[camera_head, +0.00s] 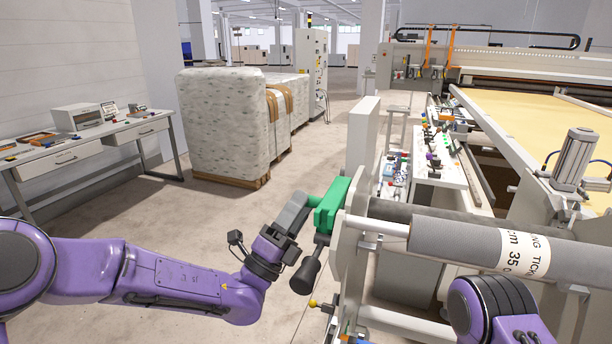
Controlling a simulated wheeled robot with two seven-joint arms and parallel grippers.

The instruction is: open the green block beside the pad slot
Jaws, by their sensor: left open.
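The green block (331,203) sits on the left end of the grey machine frame, near the end of the grey roll's shaft. A black knob (305,277) hangs below and left of it. My left gripper (301,204) is at the block's left side, its grey fingers open and very close to it. I cannot tell whether they touch the block. I cannot make out a pad slot for certain. My right arm shows at the bottom right, but its gripper is out of view.
A grey roll (480,243) with a printed label lies across the right front. A white upright plate (361,137) stands behind the block. A wrapped pallet stack (222,122) and a table (84,147) stand at the left. The floor between them and the machine is clear.

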